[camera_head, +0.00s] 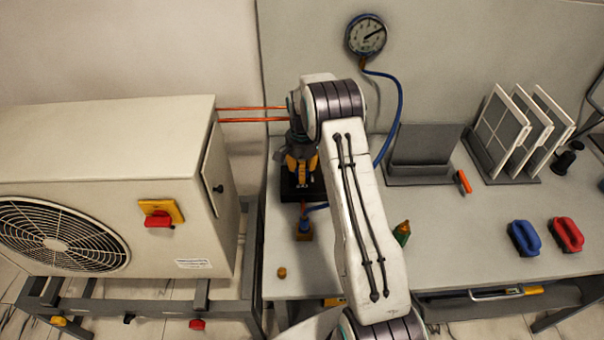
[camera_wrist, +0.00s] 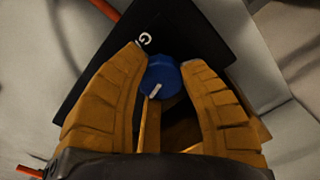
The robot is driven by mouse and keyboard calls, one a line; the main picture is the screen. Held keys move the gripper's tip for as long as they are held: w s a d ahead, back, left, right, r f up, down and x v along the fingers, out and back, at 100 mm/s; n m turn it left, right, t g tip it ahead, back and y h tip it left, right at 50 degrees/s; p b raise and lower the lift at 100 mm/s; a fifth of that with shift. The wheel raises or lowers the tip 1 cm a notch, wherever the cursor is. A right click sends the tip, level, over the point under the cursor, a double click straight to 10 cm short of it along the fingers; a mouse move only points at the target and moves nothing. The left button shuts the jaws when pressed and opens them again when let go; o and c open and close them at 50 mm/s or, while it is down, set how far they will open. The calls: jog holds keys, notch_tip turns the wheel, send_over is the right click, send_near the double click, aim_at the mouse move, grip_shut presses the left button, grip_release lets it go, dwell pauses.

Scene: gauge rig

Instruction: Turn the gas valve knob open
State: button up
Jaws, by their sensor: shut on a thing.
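The gas valve knob (camera_wrist: 163,76) is blue with a white pointer line and sits on a black plate (camera_wrist: 105,62) marked with a letter that looks like G. In the wrist view my gripper (camera_wrist: 164,57) has its yellow fingers on both sides of the knob, shut on it. The white line slants toward the lower left of that view. In the head view my gripper (camera_head: 299,165) points down over the black base (camera_head: 303,191) at the bench's left end. There the knob is hidden by my gripper.
A pressure gauge (camera_head: 366,36) with a blue hose (camera_head: 398,100) hangs on the back wall. A white outdoor unit (camera_head: 110,150) stands left, with copper pipes (camera_head: 250,113) toward the valve.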

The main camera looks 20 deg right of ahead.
jog(key=n+b, duration=0.1)
jog(key=n, duration=0.1)
jog(key=n+b, duration=0.1)
jog(key=shift+f+n, duration=0.2)
jog(key=shift+n, duration=0.2)
jog(key=n+b, duration=0.1)
jog(key=n, duration=0.2)
jog(key=shift+s+n, duration=0.1)
jog(key=shift+n, duration=0.2)
jog(key=n+b, duration=0.1)
jog(key=n, duration=0.3)
jog(key=shift+n+b, duration=0.3)
jog(key=shift+n, duration=1.6)
jog(key=o, duration=1.2)
jog(key=shift+r, duration=0.15)
jog(key=shift+r, duration=0.15)
